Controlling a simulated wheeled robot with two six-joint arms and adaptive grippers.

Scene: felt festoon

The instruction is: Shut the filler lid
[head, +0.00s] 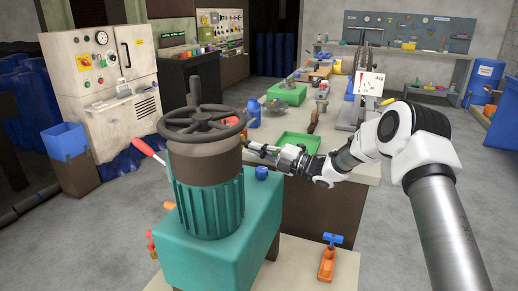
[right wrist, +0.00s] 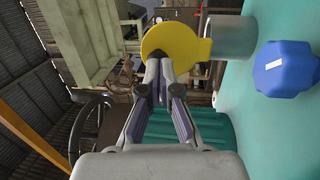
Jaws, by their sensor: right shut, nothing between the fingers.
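The filler lid is a yellow round disc (right wrist: 172,38) in the right wrist view, with a small tab beside a grey-green filler neck (right wrist: 232,40) on the teal housing (right wrist: 270,135). The lid stands open with its flat face towards the camera. My right gripper (right wrist: 158,75) is shut and empty, its tips overlapping the lid's near edge; I cannot tell if they touch. In the head view the right gripper (head: 258,149) is just right of the handwheel column (head: 207,190), above the housing. I cannot make out the lid there. My left gripper is not in view.
A dark handwheel (head: 201,122) tops the column close to the gripper. A blue faceted knob (right wrist: 283,68) stands on the housing, also in the head view (head: 262,172). A green tray (head: 297,145) lies on the bench behind. An orange valve with blue handle (head: 328,262) is in front.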

